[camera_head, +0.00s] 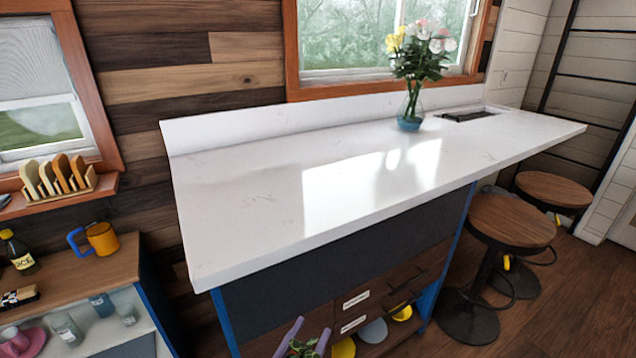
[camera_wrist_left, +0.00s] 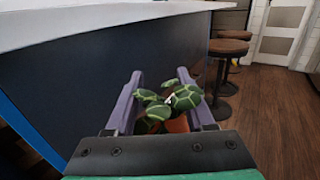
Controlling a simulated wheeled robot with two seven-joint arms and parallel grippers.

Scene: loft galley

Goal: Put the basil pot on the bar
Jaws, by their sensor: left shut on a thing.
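The bar (camera_head: 260,200) is a long white marbled counter with a dark front; its edge and front (camera_wrist_left: 80,70) also show in the left wrist view. My left gripper (camera_head: 303,338) is at the bottom of the head view, below the bar top and in front of the cabinet. Its purple fingers (camera_wrist_left: 160,88) are shut on the basil pot (camera_wrist_left: 178,125), a small terracotta pot with green patterned leaves. In the head view only the leaves of the basil pot (camera_head: 303,349) show. Much of the pot is hidden by the gripper. My right gripper is not in view.
A glass vase of flowers (camera_head: 410,108) stands toward the bar's far right, near a dark inset (camera_head: 468,115). The bar's near left part is bare. Two round wooden stools (camera_head: 512,218) stand at the right. A side shelf (camera_head: 85,265) with an orange mug (camera_head: 102,239) is at the left.

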